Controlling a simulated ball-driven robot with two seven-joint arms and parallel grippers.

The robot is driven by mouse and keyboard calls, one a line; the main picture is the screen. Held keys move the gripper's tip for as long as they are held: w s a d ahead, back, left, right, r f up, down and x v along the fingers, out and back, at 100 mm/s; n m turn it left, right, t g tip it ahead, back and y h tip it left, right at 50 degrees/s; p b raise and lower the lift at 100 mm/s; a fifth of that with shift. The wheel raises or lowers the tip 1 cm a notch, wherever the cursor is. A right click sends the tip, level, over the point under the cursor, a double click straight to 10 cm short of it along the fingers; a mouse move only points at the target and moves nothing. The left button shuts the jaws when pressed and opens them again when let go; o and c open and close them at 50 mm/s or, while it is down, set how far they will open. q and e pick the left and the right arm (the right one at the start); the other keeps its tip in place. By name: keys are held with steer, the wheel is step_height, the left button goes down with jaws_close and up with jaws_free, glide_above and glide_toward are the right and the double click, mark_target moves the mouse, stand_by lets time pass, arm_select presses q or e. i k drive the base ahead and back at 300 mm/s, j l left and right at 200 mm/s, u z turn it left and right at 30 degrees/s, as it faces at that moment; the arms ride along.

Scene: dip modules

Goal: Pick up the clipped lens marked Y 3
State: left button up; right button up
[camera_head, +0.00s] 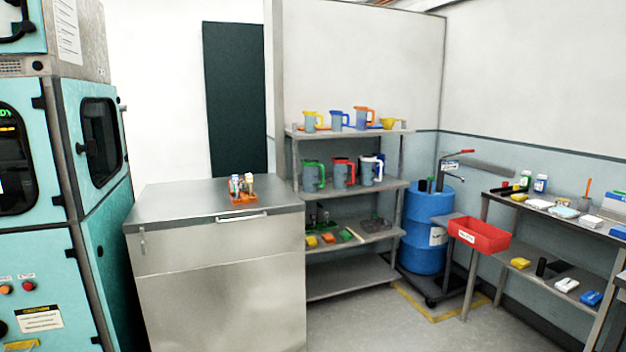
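I cannot make out a clipped lens marked Y 3 in the head view. No label of that kind can be read at this distance. Neither of my grippers shows in the head view.
A steel cabinet (215,270) with a small orange rack (243,198) on top stands left of a shelf unit (350,258) holding jugs. A blue drum (424,228), a red bin (479,235) and a cluttered bench (565,222) stand right. A teal machine (90,220) fills the left. Grey floor (370,325) shows in front.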

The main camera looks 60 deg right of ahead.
mark_target(233, 178)
steer(key=l+z, duration=0.45)
steer(key=i+l+z, duration=0.15)
steer(key=z, duration=0.3)
steer(key=i+l+z, duration=0.2)
steer(key=l+z, duration=0.25)
